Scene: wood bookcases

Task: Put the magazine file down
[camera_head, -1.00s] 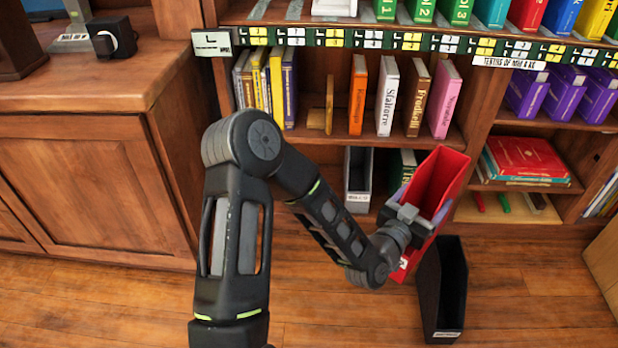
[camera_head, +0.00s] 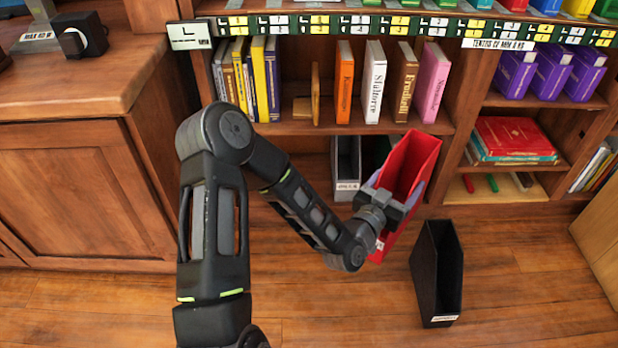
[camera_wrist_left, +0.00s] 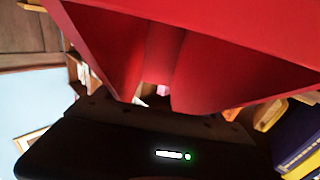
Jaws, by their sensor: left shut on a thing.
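A red magazine file (camera_head: 407,170), open at the top and empty as far as I can see, is held upright with a slight tilt in front of the bookcase. My left gripper (camera_head: 399,202) is shut on its near side, and the file appears to be off the floor. In the left wrist view the red file (camera_wrist_left: 220,30) fills the upper part, very close to the camera. My right gripper does not show.
A black magazine file (camera_head: 424,285) stands on the floor to the right of the red one. A grey file (camera_head: 347,184) stands in the bottom shelf space. Books (camera_head: 374,85) line the shelf above. A cabinet (camera_head: 80,185) is at the left.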

